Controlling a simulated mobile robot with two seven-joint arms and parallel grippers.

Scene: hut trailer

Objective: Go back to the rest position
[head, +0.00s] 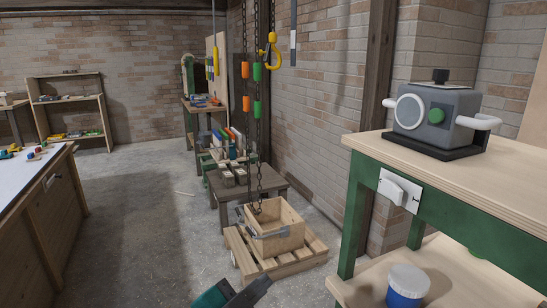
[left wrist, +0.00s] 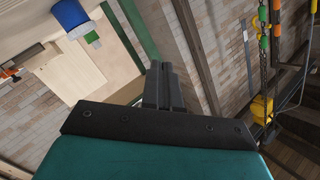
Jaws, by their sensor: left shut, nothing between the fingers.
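My left gripper (head: 245,293) shows at the bottom middle of the head view, teal with dark fingers. It is in open air in front of the wooden pallet, left of the green-legged workbench, and touches nothing that I can see. In the left wrist view its dark fingers (left wrist: 163,85) are together with nothing between them. My right gripper is in neither view.
The workbench (head: 361,146) with a grey device (head: 447,118) and a blue tub (head: 407,288) stands close on the right. A crate (head: 287,242) sits on the pallet (head: 313,257) under hanging chains and a yellow hook (head: 273,52). Floor (head: 150,240) is clear at left.

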